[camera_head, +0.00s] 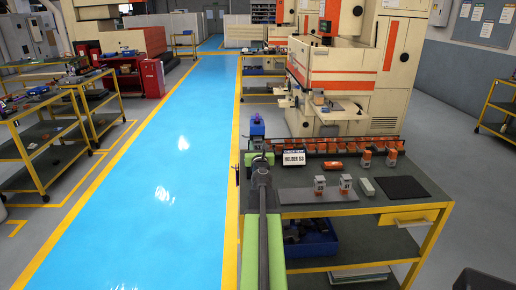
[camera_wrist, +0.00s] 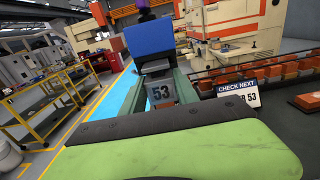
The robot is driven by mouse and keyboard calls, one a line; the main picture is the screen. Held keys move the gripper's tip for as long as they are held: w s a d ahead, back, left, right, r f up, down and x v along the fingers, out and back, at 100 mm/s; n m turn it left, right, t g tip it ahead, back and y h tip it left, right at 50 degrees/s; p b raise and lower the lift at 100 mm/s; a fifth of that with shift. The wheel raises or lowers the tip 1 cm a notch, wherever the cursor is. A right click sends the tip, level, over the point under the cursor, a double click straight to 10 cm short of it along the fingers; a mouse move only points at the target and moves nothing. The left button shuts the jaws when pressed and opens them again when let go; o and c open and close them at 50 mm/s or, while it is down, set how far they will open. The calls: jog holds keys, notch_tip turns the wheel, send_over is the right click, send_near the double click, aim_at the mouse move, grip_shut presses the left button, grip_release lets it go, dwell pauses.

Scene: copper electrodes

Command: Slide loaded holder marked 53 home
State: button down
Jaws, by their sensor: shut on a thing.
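The holder marked 53 (camera_wrist: 160,91) shows a grey face with a dark number in the wrist view. A blue block (camera_wrist: 163,47) with a purple piece on top rises above it; the same blue block (camera_head: 257,129) stands at the cart's back left corner in the head view. My gripper (camera_wrist: 160,103) is shut on the holder, with a greenish finger on each side. In the head view my gripper (camera_head: 262,158) is at the near side of the holder, which it partly hides. The holder's underside is hidden.
A sign (camera_head: 294,158) reading "CHECK NEXT HOLDER 53" stands right of my gripper. A rack (camera_head: 400,143) with several orange holders runs along the cart's back. Small blocks (camera_head: 320,186) and a dark mat (camera_head: 403,187) lie on the grey top. The blue aisle (camera_head: 150,200) is clear.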

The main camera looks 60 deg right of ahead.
jog(key=shift+x, duration=1.5)
jog(key=shift+s, duration=0.1)
jog(key=c, duration=0.8)
grip_release()
jog(key=shift+c, duration=0.2)
jog(key=shift+o, duration=0.4)
jog(key=shift+s, duration=0.1)
jog(key=shift+v, duration=3.5)
